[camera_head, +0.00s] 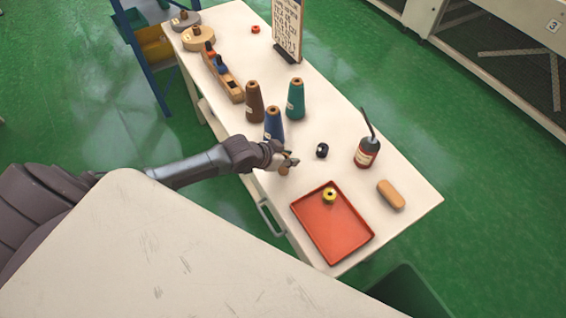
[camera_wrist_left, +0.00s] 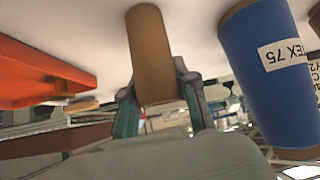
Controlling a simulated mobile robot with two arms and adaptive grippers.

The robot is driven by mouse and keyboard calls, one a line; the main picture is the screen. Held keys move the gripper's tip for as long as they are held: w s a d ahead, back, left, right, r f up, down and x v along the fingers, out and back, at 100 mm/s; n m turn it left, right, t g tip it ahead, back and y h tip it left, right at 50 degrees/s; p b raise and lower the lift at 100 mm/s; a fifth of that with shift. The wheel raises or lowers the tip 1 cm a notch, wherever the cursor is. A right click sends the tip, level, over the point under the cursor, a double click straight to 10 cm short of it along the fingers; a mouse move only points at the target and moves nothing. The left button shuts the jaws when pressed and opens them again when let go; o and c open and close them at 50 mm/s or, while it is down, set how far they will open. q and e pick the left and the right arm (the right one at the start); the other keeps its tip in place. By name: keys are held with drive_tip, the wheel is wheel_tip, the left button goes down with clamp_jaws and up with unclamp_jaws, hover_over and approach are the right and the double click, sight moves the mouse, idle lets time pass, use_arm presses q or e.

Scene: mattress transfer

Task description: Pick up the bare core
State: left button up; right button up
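The bare core (camera_wrist_left: 150,50) is a plain brown cardboard tube standing on the pale table, shown upside down in the left wrist view. In the head view only a small part of it (camera_head: 284,171) shows under my left gripper (camera_head: 290,158). My left gripper's two fingers (camera_wrist_left: 158,95) flank the core in the wrist view, one on each side. Their tips lie right along its edges, but I cannot tell whether they press on it. My right gripper is in neither view.
A blue cone (camera_head: 274,124) stands close beside the gripper, with brown (camera_head: 254,102) and green (camera_head: 295,99) cones behind. An orange-red tray (camera_head: 330,235) holding a yellow spool (camera_head: 329,196) lies nearer the front.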

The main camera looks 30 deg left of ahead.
use_arm(q)
clamp_jaws()
drive_tip(key=shift+r, duration=0.15)
